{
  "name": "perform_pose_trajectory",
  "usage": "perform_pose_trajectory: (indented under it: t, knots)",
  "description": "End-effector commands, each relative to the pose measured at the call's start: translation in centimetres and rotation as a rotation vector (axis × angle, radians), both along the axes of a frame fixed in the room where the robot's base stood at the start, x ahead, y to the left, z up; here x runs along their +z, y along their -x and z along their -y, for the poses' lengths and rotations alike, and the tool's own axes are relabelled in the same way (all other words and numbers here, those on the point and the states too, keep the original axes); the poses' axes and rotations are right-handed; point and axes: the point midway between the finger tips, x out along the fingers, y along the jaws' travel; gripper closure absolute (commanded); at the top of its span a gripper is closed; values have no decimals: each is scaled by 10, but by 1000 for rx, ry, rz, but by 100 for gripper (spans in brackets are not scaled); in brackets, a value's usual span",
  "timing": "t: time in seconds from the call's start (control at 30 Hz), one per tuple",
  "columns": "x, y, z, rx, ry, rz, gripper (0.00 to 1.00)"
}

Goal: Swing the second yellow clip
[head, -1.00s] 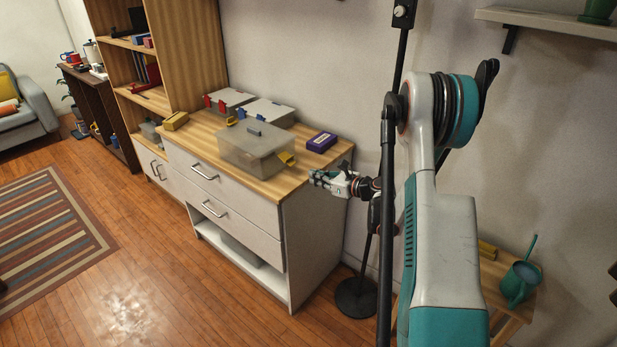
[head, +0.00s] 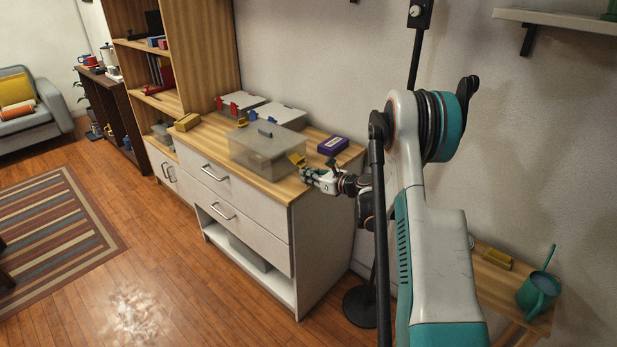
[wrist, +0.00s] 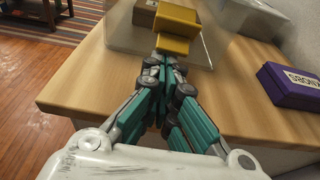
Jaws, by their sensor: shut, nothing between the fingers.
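A clear box (head: 262,153) with a translucent grey lid stands on the wooden dresser top. One yellow clip (head: 242,122) is at its far left end. The other yellow clip (head: 297,159) juts outward from its near right end. That clip also shows large in the wrist view (wrist: 177,28), tilted out from the box wall. My gripper (head: 305,172) is shut and empty, with its fingertips just below and in front of the right clip. In the wrist view the fingertips (wrist: 170,55) overlap the clip's lower edge; I cannot tell whether they touch it.
A purple box (head: 333,145) lies right of the clear box. Two grey-lidded boxes, one with red clips (head: 228,105) and one with blue clips (head: 280,116), stand behind. A yellow block (head: 187,122) is at the dresser's left. A thin black stand (head: 415,60) rises near my arm.

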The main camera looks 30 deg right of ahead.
Motion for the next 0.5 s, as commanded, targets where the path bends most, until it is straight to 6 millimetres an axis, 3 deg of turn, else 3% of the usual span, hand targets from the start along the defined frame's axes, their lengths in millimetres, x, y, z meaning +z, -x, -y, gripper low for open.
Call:
perform_pose_trajectory:
  t: [0.5]
  knots:
    - [6, 3, 1, 0, 42, -113, 100]
